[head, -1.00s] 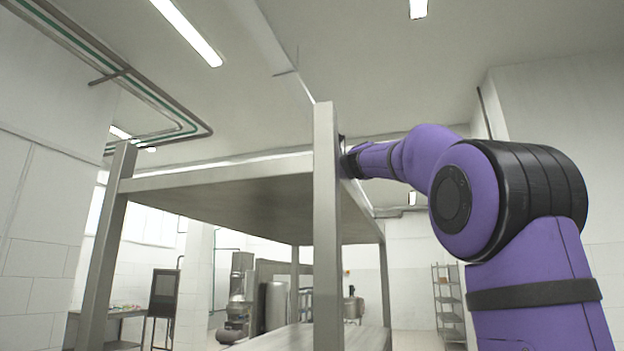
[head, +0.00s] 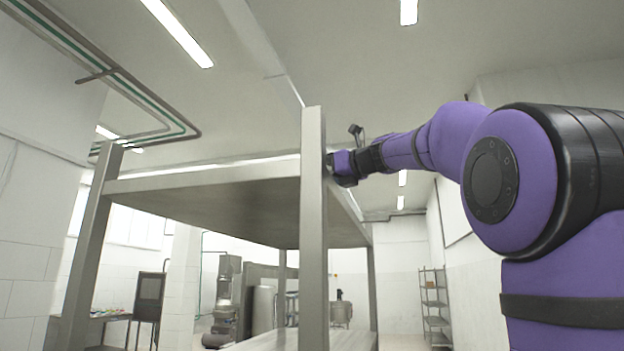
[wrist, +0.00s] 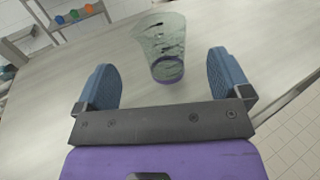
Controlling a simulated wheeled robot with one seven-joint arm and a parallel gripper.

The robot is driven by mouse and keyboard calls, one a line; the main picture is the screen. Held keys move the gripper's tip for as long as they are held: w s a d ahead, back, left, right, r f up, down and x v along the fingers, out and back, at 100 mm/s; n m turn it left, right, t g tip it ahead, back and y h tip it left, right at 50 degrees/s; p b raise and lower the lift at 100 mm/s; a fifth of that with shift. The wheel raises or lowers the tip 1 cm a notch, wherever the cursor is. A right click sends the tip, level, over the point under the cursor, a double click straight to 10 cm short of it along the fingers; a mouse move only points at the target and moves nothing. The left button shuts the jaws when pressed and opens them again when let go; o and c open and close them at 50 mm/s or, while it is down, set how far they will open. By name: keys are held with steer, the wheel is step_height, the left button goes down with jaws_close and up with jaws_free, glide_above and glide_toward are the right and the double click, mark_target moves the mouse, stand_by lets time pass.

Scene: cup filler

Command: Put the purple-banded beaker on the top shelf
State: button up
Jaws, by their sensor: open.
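The beaker (wrist: 163,48) is clear with a purple band near its base. In the wrist view it stands on a grey metal surface, which appears to be the top shelf (wrist: 145,118). My gripper (wrist: 172,82) is open, its two blue fingers spread to either side just short of the beaker, with no visible contact. The beaker does not show there.
The upright post stands close beside my wrist. In the wrist view, a small rack (wrist: 75,17) with coloured items is at the upper left, and tiled floor (wrist: 295,140) lies beyond the shelf's right edge. A wire rack (head: 434,305) stands at the back right.

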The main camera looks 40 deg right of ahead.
steer(key=shift+s+d, duration=0.25)
steer(key=shift+s, duration=1)
